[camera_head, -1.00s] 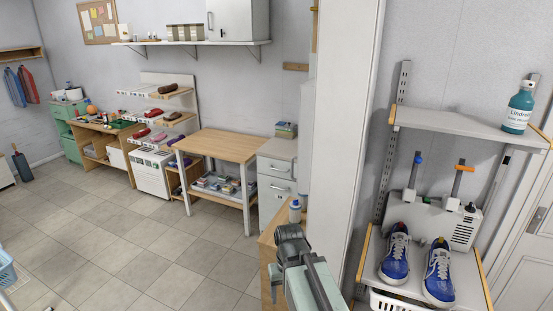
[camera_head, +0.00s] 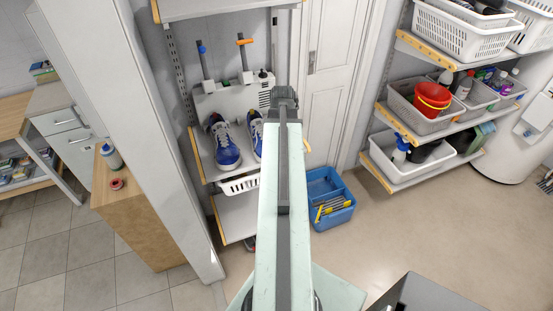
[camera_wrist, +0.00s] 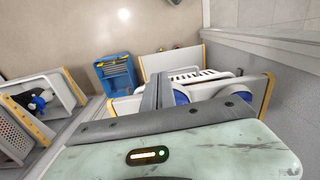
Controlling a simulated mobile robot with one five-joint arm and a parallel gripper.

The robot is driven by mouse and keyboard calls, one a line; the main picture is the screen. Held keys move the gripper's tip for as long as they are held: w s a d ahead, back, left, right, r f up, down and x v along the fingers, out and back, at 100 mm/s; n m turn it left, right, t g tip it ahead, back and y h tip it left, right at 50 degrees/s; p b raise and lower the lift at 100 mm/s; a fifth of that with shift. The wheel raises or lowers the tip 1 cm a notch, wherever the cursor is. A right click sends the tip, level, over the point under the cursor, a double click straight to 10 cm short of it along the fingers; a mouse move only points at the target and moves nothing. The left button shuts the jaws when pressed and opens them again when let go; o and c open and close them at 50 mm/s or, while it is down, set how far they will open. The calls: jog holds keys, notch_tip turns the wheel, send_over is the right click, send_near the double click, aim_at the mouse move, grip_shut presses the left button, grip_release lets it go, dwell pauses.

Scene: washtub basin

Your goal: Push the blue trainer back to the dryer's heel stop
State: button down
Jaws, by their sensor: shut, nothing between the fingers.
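Two blue trainers with white soles and pale laces stand side by side on a shelf. The left trainer (camera_head: 224,147) is in full view in the head view. The right trainer (camera_head: 255,135) is partly hidden behind my arm. Behind them is the white dryer (camera_head: 232,97) with a blue-tipped and an orange-tipped post. I cannot make out the heel stop. My gripper (camera_head: 284,93) is shut and empty, near the right trainer in the picture. In the wrist view my fingers (camera_wrist: 165,90) are together, with blue trainer parts (camera_wrist: 182,97) partly hidden behind them.
A white basket (camera_head: 238,185) hangs under the trainers' shelf. A blue crate (camera_head: 329,200) stands on the floor to the right. Shelves with white tubs (camera_head: 430,165) and a red bucket (camera_head: 432,98) are farther right. A white upright panel (camera_head: 135,130) stands on the left.

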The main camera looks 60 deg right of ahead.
notch_tip(320, 180, down, 11)
jog(key=b, duration=1.1)
jog(key=w+d, duration=0.1)
jog(key=w+d+r+p, duration=0.1)
jog(key=shift+w+d, duration=0.3)
jog(key=shift+d, duration=0.1)
jog(key=w+d, duration=0.1)
jog(key=w, duration=0.1)
jog(key=w+d, duration=0.1)
jog(key=w, duration=0.1)
jog(key=shift+d, duration=0.4)
jog(key=shift+s, duration=0.1)
jog(key=shift+a, duration=0.1)
